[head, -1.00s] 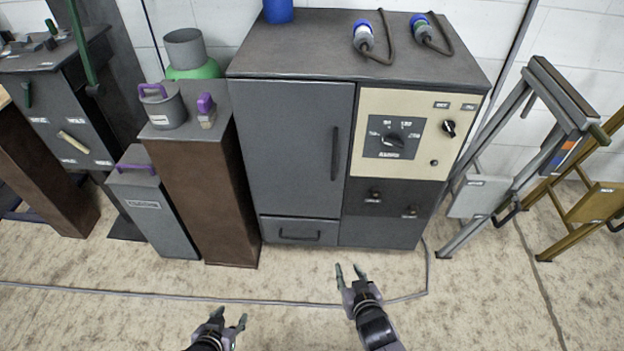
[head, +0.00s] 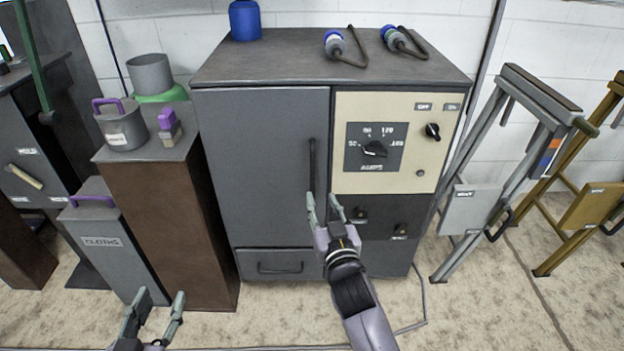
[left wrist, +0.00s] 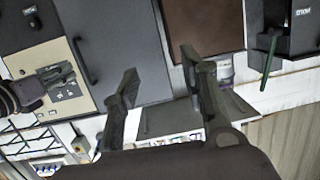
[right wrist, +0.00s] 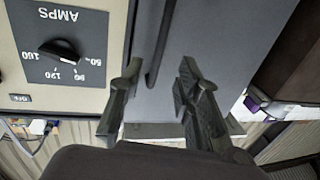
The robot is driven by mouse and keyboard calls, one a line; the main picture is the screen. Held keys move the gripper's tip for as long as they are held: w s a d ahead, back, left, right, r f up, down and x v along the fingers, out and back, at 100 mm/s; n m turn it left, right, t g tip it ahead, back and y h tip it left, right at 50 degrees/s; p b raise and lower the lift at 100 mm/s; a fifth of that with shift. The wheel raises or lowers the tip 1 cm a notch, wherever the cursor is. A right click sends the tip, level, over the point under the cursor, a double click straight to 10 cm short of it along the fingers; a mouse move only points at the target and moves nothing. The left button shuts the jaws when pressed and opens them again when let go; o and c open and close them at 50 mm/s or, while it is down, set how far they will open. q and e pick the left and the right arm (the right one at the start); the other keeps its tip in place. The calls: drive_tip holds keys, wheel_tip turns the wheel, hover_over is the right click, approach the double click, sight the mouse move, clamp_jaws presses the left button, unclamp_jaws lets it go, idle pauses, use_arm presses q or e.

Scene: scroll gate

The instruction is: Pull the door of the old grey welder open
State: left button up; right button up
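The old grey welder (head: 330,66) stands against the white wall, with a cream control panel at its right. Its grey door (head: 262,165) is closed on the left side, with a dark vertical bar handle (head: 312,168) near the door's right edge. My right gripper (head: 325,204) is open in front of the handle's lower end. In the right wrist view the handle (right wrist: 160,50) runs between the open fingers' tips, with no clear contact. My left gripper (head: 160,300) is open and empty, low at the left, in front of the cloths box and brown pedestal.
A brown pedestal (head: 165,230) with a grey canister (head: 122,125) stands close to the welder's left side, beside a grey cloths box (head: 104,250). A blue cup (head: 244,20) and two plugs sit on top. A grey trestle (head: 470,205) stands at the right.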

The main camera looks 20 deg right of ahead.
sight(313, 178)
drive_tip(key=w, duration=0.3)
drive_tip(key=w+b, duration=0.1)
drive_tip(key=w, duration=0.2)
drive_tip(key=w+d+b, duration=0.1)
drive_tip(key=w, duration=0.3)
drive_tip(key=shift+f, duration=0.1)
drive_tip(key=shift+w, duration=0.3)
use_arm(q)
wheel_tip(313, 178, up, 10)
drive_tip(key=d+t+h, duration=0.1)
drive_tip(key=t+h, duration=0.1)
drive_tip(key=t, duration=0.4)
drive_tip(key=shift+d+r, duration=0.2)
drive_tip(key=shift+d, duration=0.05)
drive_tip(key=shift+s, duration=0.1)
use_arm(e)
clamp_jaws()
